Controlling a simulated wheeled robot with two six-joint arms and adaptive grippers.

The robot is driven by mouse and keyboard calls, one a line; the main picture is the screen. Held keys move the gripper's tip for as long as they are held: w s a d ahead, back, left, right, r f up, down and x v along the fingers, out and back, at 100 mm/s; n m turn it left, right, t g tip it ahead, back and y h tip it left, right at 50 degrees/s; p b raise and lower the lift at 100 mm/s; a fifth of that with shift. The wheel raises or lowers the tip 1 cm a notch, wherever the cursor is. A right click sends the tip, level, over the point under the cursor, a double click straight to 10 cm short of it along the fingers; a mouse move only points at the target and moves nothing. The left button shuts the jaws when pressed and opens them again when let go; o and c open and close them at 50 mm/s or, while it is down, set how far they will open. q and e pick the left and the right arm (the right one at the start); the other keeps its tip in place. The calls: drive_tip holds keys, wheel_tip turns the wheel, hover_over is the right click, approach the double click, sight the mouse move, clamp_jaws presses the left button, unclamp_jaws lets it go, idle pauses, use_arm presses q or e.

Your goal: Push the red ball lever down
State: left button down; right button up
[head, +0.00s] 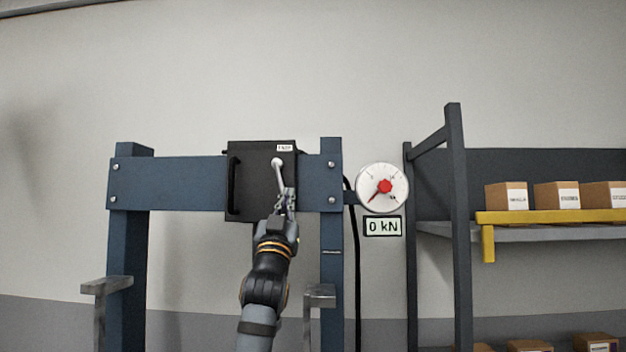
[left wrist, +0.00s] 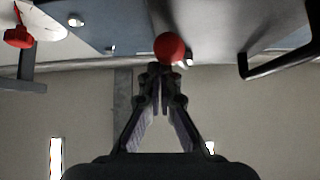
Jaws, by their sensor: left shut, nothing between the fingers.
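The lever (head: 279,173) is a pale rod on the front of a black box, which is mounted on a blue press frame. It slants down from a round pivot, and its lower end is hidden behind my left gripper (head: 287,198) in the head view. The red ball (left wrist: 169,47) shows in the left wrist view, just beyond the tips of my left gripper (left wrist: 160,68). My left gripper is shut and empty, its fingertips together. I cannot tell whether the tips touch the ball. My right gripper is in neither view.
The black box (head: 250,165) has a black handle (head: 233,185) on its left side. A dial gauge (head: 370,175) with a red hub is on the right, above a display (head: 383,226) reading 0 kN. A shelf (head: 450,232) with cartons stands farther right.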

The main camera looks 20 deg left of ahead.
use_arm(q)
drive_tip(key=shift+s+a+f+b, duration=0.2)
drive_tip(key=shift+a+b, duration=0.1)
drive_tip(key=shift+a, duration=0.35)
drive_tip(key=shift+s+a+f+b, duration=0.15)
drive_tip(key=shift+a+f+b, duration=0.1)
drive_tip(key=shift+a, duration=0.4)
drive_tip(key=shift+a, duration=0.2)
drive_tip(key=shift+r, duration=0.1)
